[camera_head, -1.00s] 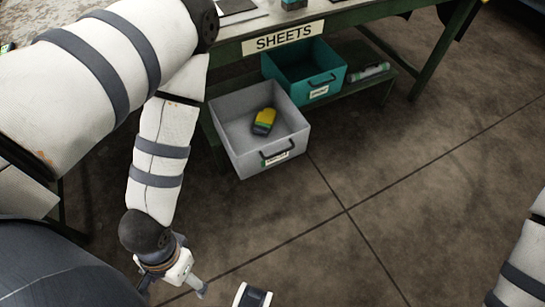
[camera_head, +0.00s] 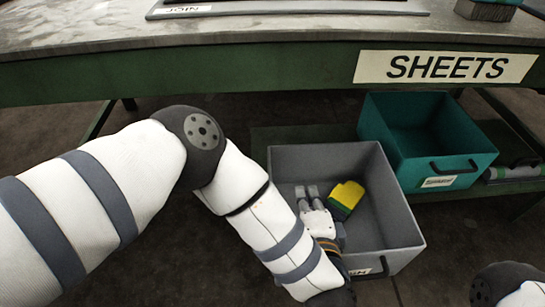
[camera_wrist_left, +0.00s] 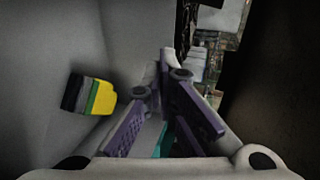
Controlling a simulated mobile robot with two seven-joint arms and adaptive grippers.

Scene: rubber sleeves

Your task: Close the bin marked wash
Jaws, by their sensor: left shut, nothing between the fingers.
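The grey bin (camera_head: 404,232) is pulled out from under the bench and open at the top. Its front label is partly covered by my left arm; only a final letter like "H" shows. My left gripper (camera_head: 307,191) is shut and empty, over or inside the grey bin's opening, left of a yellow, green and dark item (camera_head: 346,197) in it. In the left wrist view the fingers (camera_wrist_left: 161,82) are beside a pale grey wall (camera_wrist_left: 45,60), and the yellow item (camera_wrist_left: 92,95) lies to their left. The bin's handle (camera_head: 385,265) is partly hidden. My right gripper is out of view.
A teal bin (camera_head: 480,163), also open, stands to the right on a low green shelf (camera_head: 300,133), with a cylindrical item (camera_head: 516,173) beside it. The bench edge with a "SHEETS" sign (camera_head: 445,67) overhangs behind. Part of my right arm shows at lower right.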

